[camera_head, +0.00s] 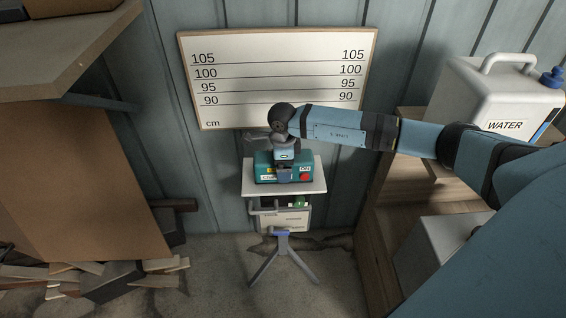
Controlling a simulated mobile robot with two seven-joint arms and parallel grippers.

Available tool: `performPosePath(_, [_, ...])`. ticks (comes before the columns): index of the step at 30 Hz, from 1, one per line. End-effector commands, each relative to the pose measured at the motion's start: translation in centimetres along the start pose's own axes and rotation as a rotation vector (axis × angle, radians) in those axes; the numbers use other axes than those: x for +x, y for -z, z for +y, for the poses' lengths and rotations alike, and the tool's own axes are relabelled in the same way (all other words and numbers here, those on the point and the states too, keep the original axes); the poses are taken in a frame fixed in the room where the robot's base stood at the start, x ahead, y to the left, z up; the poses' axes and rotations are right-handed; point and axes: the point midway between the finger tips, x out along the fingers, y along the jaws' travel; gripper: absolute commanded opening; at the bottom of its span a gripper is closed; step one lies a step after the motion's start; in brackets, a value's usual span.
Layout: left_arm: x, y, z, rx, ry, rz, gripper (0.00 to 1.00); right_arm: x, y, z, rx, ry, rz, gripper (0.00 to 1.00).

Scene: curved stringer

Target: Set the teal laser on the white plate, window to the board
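The teal laser (264,172) sits over the white plate (314,186) on a small stand in front of the wall. It has a red button and an "ON" label on its near right side. My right gripper (285,172) comes down over its middle from above, with its fingers at the laser's near face; whether they grip it is hard to see. The laser's window is not visible. The board (275,75) with centimetre lines hangs on the wall behind. My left gripper is not in view.
The stand's tripod legs (283,262) rest on the floor. A white water container (490,98) stands on wooden shelving at the right. A wooden shelf (60,60) juts in at the upper left, with scrap wood (150,281) below it.

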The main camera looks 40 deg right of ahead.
Motion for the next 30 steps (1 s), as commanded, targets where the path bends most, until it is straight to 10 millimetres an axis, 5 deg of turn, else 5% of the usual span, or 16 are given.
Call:
performPosePath(6, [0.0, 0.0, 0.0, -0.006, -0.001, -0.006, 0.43, 0.0, 0.0, 0.0, 0.0, -0.001, 0.001, 0.98])
performPosePath(11, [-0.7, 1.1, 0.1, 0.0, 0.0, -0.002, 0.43, -1.9, 0.0, 0.0, -0.001, 0.001, 0.0, 0.98])
performPosePath(24, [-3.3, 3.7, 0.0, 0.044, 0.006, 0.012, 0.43, -11.6, 0.0, 0.0, 0.0, 0.002, 0.0, 0.98])
performPosePath(30, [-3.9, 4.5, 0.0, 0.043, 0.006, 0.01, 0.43, -13.8, 0.0, 0.0, -0.001, 0.0, 0.0, 0.98])
